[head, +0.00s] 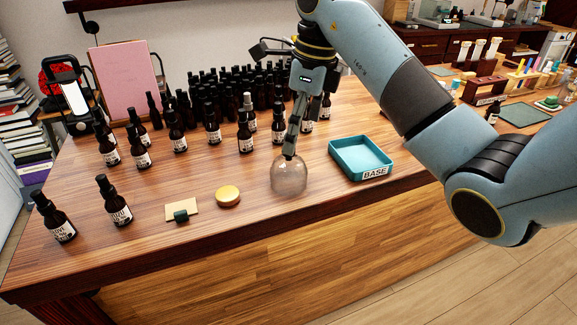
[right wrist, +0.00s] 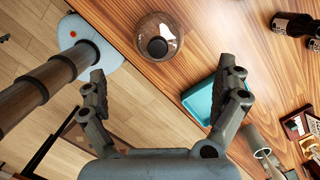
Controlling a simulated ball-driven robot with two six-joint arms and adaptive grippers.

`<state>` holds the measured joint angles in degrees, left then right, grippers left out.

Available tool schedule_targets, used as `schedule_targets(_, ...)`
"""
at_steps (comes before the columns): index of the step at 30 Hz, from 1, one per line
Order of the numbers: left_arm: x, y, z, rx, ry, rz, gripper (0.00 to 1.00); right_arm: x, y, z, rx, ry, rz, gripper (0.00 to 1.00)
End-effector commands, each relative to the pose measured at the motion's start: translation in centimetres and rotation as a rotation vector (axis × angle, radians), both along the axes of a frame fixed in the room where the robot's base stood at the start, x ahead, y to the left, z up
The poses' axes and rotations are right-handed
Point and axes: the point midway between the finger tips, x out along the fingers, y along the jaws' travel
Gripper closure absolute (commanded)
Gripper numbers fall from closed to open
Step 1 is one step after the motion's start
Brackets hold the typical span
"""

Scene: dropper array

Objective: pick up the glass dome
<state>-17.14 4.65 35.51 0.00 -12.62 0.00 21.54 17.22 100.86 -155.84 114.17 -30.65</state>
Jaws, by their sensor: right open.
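The glass dome (head: 289,180) is clear and rounded and stands on the wooden table near its front edge. In the right wrist view the dome (right wrist: 146,30) shows from above, with a dark round knob (right wrist: 157,46). My right gripper (head: 289,153) points down at the dome's top in the head view and covers part of it. In the right wrist view the gripper (right wrist: 163,74) has its fingers wide apart with nothing between them. The dome lies beyond the fingertips there. I cannot tell from the pictures whether a finger touches it. My left gripper is not in view.
A teal tray (head: 338,160) marked BASE stands right of the dome. A round yellow-topped piece (head: 228,196) and a small card with a green holder (head: 181,215) lie to its left. Many dark dropper bottles (head: 246,135) stand behind. The table's front edge is close.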

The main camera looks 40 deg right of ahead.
Motion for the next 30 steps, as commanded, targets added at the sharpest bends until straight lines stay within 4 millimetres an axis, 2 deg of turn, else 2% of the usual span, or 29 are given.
schedule_targets(6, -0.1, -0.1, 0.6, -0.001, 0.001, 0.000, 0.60, 0.2, 0.3, -3.5, -0.002, 0.010, -0.001, 0.00)
schedule_targets(14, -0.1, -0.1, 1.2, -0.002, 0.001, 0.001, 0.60, 0.7, 0.7, -5.8, -0.002, 0.007, -0.001, 0.00)
schedule_targets(21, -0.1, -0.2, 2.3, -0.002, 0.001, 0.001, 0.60, 1.4, 1.3, -9.4, -0.001, 0.007, -0.001, 0.00)
schedule_targets(25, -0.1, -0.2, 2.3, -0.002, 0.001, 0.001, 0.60, 1.5, 1.3, -10.2, -0.002, 0.005, -0.001, 0.00)
schedule_targets(30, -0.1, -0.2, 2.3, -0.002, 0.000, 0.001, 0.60, 1.5, 1.3, -10.3, -0.002, 0.005, -0.001, 0.00)
